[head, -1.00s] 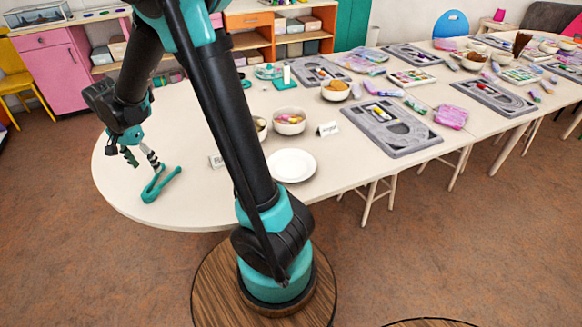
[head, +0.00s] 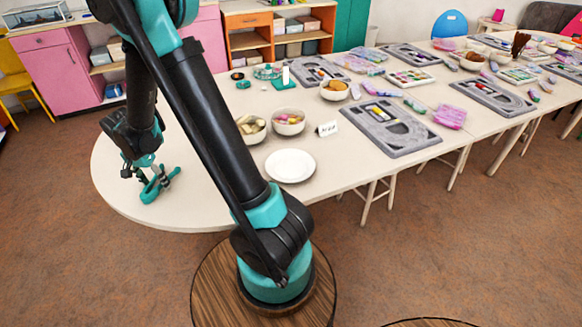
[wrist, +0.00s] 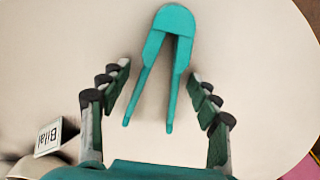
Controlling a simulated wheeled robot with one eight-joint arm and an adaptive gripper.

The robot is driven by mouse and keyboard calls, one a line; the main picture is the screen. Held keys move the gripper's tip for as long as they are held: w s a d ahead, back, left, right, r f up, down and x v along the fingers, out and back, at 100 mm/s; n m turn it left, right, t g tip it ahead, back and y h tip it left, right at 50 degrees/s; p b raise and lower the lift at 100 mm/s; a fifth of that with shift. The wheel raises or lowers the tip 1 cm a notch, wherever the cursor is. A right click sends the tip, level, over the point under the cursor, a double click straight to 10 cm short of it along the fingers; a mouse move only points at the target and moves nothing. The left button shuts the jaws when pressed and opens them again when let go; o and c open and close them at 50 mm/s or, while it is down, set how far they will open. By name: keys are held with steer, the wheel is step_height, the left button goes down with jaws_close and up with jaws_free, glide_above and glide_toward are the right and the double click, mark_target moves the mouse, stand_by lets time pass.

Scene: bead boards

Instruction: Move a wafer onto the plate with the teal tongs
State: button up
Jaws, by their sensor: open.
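The teal tongs (head: 153,190) lie on the table's left end. In the wrist view the tongs (wrist: 172,22) have their rounded hinge end at the top and two legs spread toward me. My gripper (wrist: 157,75) is open, one finger on each side of the legs, apart from them. In the head view my gripper (head: 154,176) is low over the tongs and partly hides them. The white plate (head: 290,166) is empty near the front edge. A bowl (head: 251,137) holds pale yellowish blocks that may be wafers; my arm stands just left of it.
A second bowl (head: 288,130) holds pink and yellow pieces, with a name card (head: 327,129) nearby. A card reading Bilal (wrist: 48,137) shows in the wrist view. A grey bead board (head: 391,127) lies to the right. The table around the tongs is clear.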

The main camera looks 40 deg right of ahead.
steer(key=c, duration=0.7)
step_height(320, 180, up, 12)
stand_by(0.7)
